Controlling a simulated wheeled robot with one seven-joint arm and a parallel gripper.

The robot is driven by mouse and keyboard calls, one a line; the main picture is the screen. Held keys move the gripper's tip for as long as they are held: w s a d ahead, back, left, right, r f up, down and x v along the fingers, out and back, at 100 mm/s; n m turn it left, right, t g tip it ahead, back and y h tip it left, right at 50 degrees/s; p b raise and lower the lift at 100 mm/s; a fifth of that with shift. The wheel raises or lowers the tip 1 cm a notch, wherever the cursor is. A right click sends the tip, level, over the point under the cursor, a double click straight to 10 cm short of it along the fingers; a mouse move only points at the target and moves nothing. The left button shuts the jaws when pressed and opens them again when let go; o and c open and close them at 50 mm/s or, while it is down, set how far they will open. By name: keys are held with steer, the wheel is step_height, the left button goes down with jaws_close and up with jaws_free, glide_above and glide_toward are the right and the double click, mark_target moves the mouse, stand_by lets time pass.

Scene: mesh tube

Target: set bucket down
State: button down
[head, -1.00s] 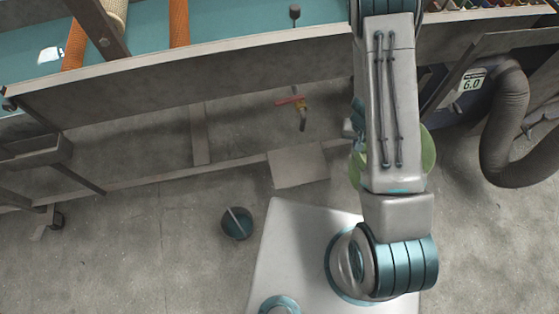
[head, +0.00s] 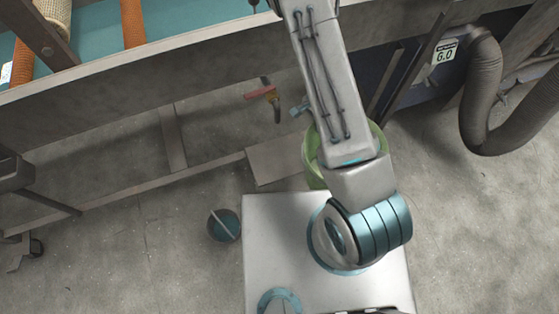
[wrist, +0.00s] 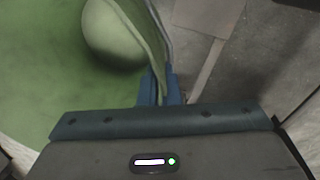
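A green bucket (head: 312,160) shows in the head view, partly hidden behind my arm. In the wrist view the bucket's pale green inside (wrist: 40,80) fills the left side. My gripper (wrist: 160,88) has its two blue fingers close together on the bucket's wall near the rim. A rounded pale green shape (wrist: 115,32) shows inside the bucket; I cannot tell what it is. The bucket's base is hidden, so I cannot tell whether it touches the floor.
A small dark pail (head: 224,226) with teal inside stands on the floor left of my base. A thick grey hose (head: 480,100) hangs at right.

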steer(key=m, duration=0.2)
steer(key=f+m+b, duration=0.1)
steer(key=m, duration=0.1)
steer(key=s+d+m+b, duration=0.1)
steer(key=shift+f+m+y, duration=0.15)
steer(key=shift+m+y, duration=0.25)
steer(key=s+d+f+m+t+y+b, duration=0.1)
steer(key=s+m+b, duration=0.15)
steer(key=m, duration=0.65)
steer(key=s+d+f+m+b, duration=0.1)
steer(key=m+b, duration=0.2)
steer(key=m, duration=0.6)
steer(key=w+a+f, duration=0.3)
steer(key=w+f, duration=0.8)
steer(key=shift+w+a+f+b, duration=0.15)
steer(key=shift+w+a+b, duration=0.15)
steer(key=shift+a, duration=0.1)
steer(key=shift+s, duration=0.1)
steer(key=shift+f, duration=0.2)
steer(key=c, duration=1.6)
jaws_free()
steer(key=shift+c, duration=0.2)
